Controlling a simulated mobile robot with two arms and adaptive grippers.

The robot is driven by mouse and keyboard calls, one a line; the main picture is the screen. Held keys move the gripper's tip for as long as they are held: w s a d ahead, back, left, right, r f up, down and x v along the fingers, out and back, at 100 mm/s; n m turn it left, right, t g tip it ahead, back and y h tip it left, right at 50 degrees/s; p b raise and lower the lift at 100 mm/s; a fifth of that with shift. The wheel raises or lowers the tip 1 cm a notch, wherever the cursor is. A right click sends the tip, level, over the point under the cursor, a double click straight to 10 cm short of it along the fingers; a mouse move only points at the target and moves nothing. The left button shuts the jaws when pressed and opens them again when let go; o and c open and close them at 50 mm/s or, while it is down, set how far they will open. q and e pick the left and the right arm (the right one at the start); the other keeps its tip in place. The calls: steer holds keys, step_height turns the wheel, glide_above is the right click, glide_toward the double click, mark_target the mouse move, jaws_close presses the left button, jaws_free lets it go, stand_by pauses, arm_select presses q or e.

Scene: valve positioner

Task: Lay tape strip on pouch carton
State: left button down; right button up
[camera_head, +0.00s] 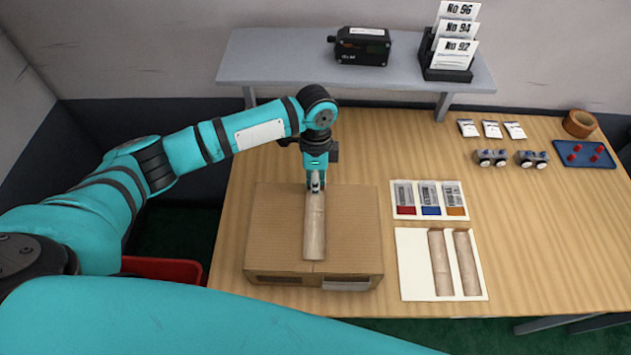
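A brown cardboard carton (272,225) stands on the wooden table, left of the middle. A tan tape strip (314,232) lies lengthwise along the carton's top, its near end by the front edge. My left gripper (316,186) points down at the strip's far end. Its fingers look close together there, but I cannot tell whether they grip the strip. Two more tape strips (440,262) (467,262) lie on a white backing sheet (412,270) to the right of the carton. My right gripper is not in view.
A card with three coloured pouches (430,212) lies behind the backing sheet. At the right are small white packets (491,129), metal fittings (491,157), a blue tray (600,160) and a tape roll (579,123). A raised shelf (290,68) bears a black device (361,46) and a numbered card holder (447,66).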

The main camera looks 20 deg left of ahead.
arm_select(q)
steer(key=shift+f+p, duration=0.15)
steer(key=shift+p, duration=0.15)
steer(key=c, duration=1.4)
jaws_free()
step_height(320, 180, up, 12)
steer(key=w, duration=0.1)
steer(key=shift+w+a, duration=0.2)
steer(key=shift+w, duration=0.1)
steer(key=shift+f, duration=0.15)
